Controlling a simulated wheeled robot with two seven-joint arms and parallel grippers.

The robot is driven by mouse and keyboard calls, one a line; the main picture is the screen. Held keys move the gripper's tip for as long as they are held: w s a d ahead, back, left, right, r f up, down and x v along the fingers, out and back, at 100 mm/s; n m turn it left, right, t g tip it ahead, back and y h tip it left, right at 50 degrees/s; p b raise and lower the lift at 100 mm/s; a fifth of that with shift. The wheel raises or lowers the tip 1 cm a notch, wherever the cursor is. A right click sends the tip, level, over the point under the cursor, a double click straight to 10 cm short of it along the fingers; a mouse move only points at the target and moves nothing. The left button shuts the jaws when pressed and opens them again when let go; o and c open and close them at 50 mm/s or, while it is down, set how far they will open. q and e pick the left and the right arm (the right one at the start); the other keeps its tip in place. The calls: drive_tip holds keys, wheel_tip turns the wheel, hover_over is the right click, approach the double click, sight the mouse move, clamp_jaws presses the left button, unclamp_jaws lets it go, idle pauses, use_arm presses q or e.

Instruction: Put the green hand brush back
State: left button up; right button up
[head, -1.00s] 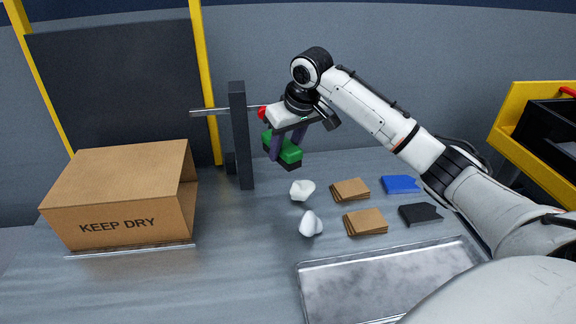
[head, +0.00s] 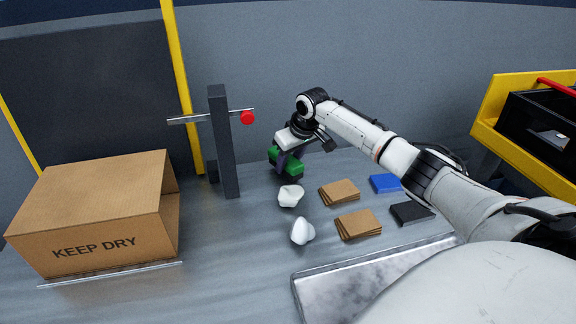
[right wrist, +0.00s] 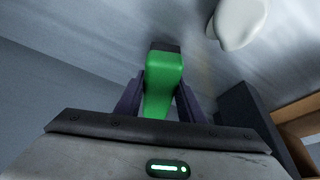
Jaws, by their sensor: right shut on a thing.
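The green hand brush (head: 285,162) with a dark underside is held in my right gripper (head: 288,152), to the right of a dark upright post (head: 223,140). In the right wrist view the green brush (right wrist: 162,85) lies between the two purple-grey fingers, which are shut on it. A metal rod (head: 190,119) with a red end (head: 247,117) crosses the post, above and left of the brush. The brush is low over the back of the table; I cannot tell whether it touches. My left gripper is out of view.
Two white crumpled pieces (head: 290,196) lie just in front of the brush. Brown stacks (head: 339,193), a blue piece (head: 385,183), a black piece (head: 411,213) and a metal tray (head: 375,276) lie to the right. A cardboard box (head: 95,215) stands left. A yellow-edged bin (head: 490,125) is far right.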

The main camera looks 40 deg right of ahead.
drive_tip(key=shift+f, duration=0.65)
drive_tip(key=shift+f, duration=0.15)
drive_tip(key=o, duration=1)
